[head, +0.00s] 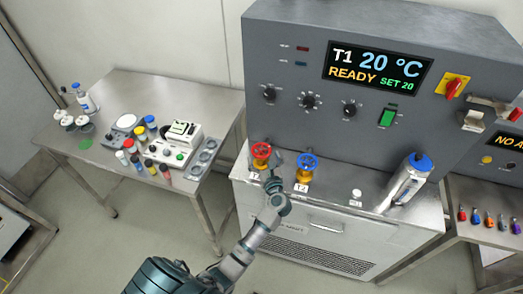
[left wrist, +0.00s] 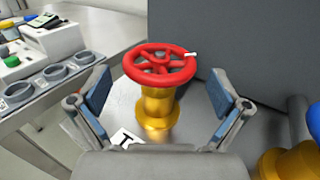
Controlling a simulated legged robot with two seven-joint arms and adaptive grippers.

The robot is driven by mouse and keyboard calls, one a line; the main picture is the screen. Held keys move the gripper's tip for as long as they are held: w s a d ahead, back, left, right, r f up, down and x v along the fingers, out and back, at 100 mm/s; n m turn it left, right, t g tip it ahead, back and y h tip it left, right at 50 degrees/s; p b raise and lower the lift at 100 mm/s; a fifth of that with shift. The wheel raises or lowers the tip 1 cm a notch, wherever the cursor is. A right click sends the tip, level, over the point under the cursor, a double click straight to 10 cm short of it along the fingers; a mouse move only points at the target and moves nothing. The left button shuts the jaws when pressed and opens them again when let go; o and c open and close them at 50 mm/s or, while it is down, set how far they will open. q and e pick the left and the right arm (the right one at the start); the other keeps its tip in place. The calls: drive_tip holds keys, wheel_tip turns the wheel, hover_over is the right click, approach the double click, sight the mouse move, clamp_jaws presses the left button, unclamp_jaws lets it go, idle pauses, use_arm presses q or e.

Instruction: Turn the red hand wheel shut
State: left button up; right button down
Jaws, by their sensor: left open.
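The red hand wheel (head: 261,150) sits on a brass-yellow valve body on the steel ledge in front of the grey machine. In the left wrist view, the red hand wheel (left wrist: 160,62) shows its spokes and a small white mark on its right rim. My left gripper (head: 272,164) is at the wheel's near right side in the head view. Its blue-padded fingers are spread wide on either side of the valve in the left wrist view, with visible gaps and no clear contact. My right gripper is out of view.
A blue hand wheel (head: 307,162) on a similar brass valve stands close to the right of the red one. A silver flask (head: 408,180) with a blue cap leans farther right. The grey machine panel (head: 290,70) rises behind. A steel table (head: 125,85) with bottles and instruments stands left.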

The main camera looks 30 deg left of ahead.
sight(262, 151)
use_arm(q)
drive_tip(key=shift+x, duration=1.15)
drive_tip(key=shift+w+a, duration=0.25)
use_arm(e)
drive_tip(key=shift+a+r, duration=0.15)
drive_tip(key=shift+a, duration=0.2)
use_arm(q)
drive_tip(key=c, duration=1)
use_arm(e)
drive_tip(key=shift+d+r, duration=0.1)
